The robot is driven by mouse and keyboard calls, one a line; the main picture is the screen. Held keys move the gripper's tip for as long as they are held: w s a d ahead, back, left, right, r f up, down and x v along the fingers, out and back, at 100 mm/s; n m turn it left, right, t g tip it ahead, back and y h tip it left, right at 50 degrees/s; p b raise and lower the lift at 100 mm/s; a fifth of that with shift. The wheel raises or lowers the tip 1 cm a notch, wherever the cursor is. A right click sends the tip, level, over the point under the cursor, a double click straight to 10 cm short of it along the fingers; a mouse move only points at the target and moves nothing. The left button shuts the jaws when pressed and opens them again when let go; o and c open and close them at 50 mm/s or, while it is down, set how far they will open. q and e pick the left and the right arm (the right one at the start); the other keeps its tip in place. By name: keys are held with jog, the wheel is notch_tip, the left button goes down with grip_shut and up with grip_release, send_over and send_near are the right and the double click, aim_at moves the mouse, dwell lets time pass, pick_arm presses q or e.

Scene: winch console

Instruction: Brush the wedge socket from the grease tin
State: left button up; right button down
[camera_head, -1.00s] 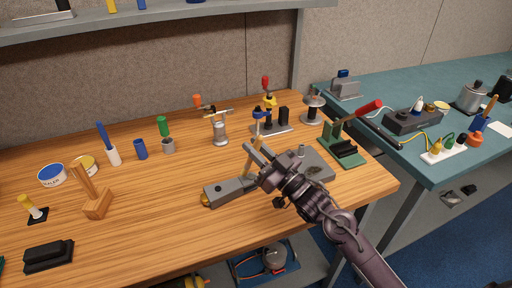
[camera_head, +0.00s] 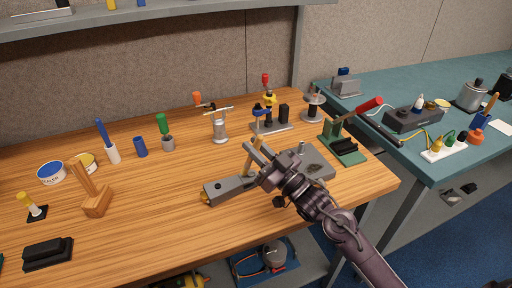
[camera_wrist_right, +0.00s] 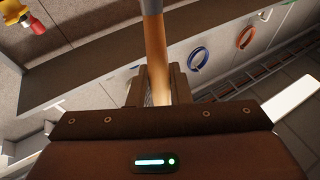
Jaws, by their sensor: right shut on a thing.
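My right gripper (camera_head: 268,176) is shut on a wooden-handled tool that looks like the brush (camera_head: 254,153). The handle also shows upright between the fingers in the right wrist view (camera_wrist_right: 155,55); I cannot make out bristles. The gripper is over the right end of a grey tapered metal piece with a brass tip, which looks like the wedge socket (camera_head: 229,189). I cannot tell whether the brush touches it. My left gripper is not in view.
A grey plate (camera_head: 319,168) lies right of my gripper, with a green red-handled press (camera_head: 344,146) beyond. A wooden holder (camera_head: 97,202) and black block (camera_head: 47,253) are at left. Clamps and a spool stand behind. The bench front-centre is clear.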

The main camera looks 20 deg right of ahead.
jog(key=shift+f, duration=0.45)
jog(key=shift+s+d, duration=0.1)
jog(key=shift+w+d, duration=0.15)
jog(key=shift+w, duration=0.3)
dwell(0.6)
jog(key=shift+s, duration=0.1)
jog(key=shift+s+a+p, duration=0.2)
jog(key=shift+s+p, duration=0.15)
jog(key=shift+s, duration=0.3)
jog(key=shift+w, duration=0.1)
